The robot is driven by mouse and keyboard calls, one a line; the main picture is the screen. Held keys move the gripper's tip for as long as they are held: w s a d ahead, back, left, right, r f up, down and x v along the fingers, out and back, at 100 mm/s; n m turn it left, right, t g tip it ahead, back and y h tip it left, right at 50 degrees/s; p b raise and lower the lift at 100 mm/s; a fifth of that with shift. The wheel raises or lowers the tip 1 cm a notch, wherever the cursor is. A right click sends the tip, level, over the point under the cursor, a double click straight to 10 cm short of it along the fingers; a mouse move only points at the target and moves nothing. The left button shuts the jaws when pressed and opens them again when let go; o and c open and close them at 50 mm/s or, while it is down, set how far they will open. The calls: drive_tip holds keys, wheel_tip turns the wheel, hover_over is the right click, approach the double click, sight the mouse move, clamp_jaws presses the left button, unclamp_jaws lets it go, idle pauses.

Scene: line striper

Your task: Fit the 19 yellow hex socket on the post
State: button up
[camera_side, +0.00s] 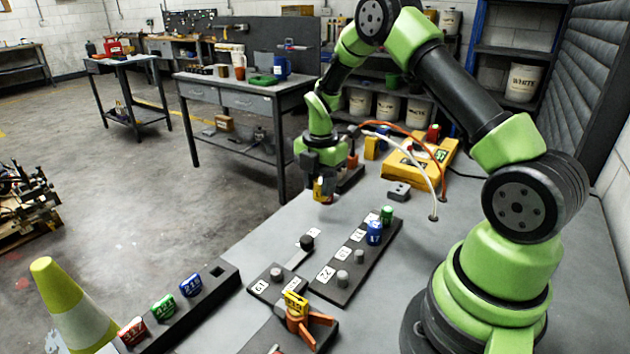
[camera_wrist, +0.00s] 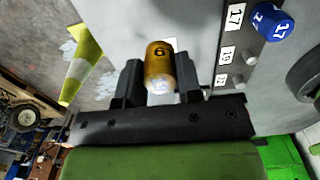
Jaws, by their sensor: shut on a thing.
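My gripper (camera_side: 323,188) is shut on the yellow socket (camera_side: 321,194), held above the grey table, beyond the socket board. In the wrist view the yellow socket (camera_wrist: 159,68) sits between the two dark fingers (camera_wrist: 148,85), with a digit printed on its side. The dark board (camera_side: 322,291) carries number labels and a row of posts. The bare 19 post (camera_side: 359,256) stands beside the 19 label, between the blue 17 socket (camera_side: 374,232) and the bare 22 post (camera_side: 343,278). The 19 post also shows in the wrist view (camera_wrist: 250,57), right of the held socket.
A green socket (camera_side: 387,214) stands at the board's far end. A smaller block with a grey post (camera_side: 276,273) and a black knob (camera_side: 307,242) is alongside.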

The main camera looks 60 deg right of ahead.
wheel_tip(320, 180, up, 4)
hover_over(360, 252)
drive_tip(key=shift+f, duration=2.9)
drive_tip(key=shift+f, duration=1.8)
drive_tip(key=o, duration=1.3)
drive_tip(key=shift+r, duration=3.6)
